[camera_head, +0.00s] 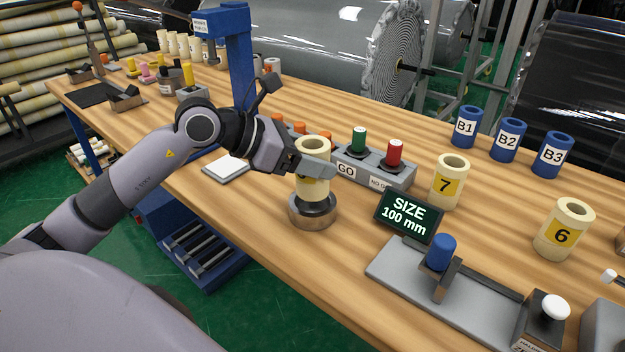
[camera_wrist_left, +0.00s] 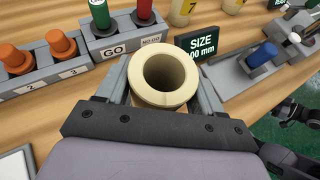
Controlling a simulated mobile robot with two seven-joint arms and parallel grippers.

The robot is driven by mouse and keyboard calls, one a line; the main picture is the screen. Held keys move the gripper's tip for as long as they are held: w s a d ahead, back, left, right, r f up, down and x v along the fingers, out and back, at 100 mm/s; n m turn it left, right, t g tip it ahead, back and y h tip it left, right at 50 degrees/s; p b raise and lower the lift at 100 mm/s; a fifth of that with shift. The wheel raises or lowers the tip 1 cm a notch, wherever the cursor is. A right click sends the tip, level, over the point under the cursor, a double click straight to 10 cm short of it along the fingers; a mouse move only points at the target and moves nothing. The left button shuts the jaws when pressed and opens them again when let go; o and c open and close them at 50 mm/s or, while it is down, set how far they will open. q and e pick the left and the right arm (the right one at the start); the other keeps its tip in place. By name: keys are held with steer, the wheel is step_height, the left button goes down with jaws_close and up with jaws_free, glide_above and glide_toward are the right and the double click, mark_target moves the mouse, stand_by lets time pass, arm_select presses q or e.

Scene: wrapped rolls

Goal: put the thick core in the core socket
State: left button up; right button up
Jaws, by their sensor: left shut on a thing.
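My left gripper (camera_head: 307,163) is shut on a cream, hollow core (camera_head: 312,146) with a yellow label, its number mostly hidden by the finger. The core stands upright right over the core socket (camera_head: 313,215), a round metal base with a dark ring. Its lower end is at the ring; I cannot tell how deep it sits. In the left wrist view the same core (camera_wrist_left: 164,75) shows its open top and fairly thick wall between the fingers. The socket is hidden there. My right gripper does not show clearly in either view.
Core 7 (camera_head: 447,184) and core 6 (camera_head: 565,230) stand to the right. Blue cores B1 (camera_head: 466,128), B2 (camera_head: 508,141) and B3 (camera_head: 552,156) stand behind. A GO box (camera_head: 374,169) is close behind the socket. A size display (camera_head: 408,216) and gauge (camera_head: 440,285) stand at the right.

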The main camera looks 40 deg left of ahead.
mark_target(307, 178)
arm_select(q)
steer(key=shift+f, duration=2.45)
steer(key=o, duration=0.7)
steer(key=shift+f+b, duration=0.1)
steer(key=shift+b, duration=0.2)
steer(key=o, duration=0.4)
steer(key=shift+r, duration=0.3)
steer(key=shift+s+a, duration=0.3)
steer(key=shift+s, duration=0.05)
steer(key=shift+b+v, duration=0.85)
steer(key=shift+v, duration=4.75)
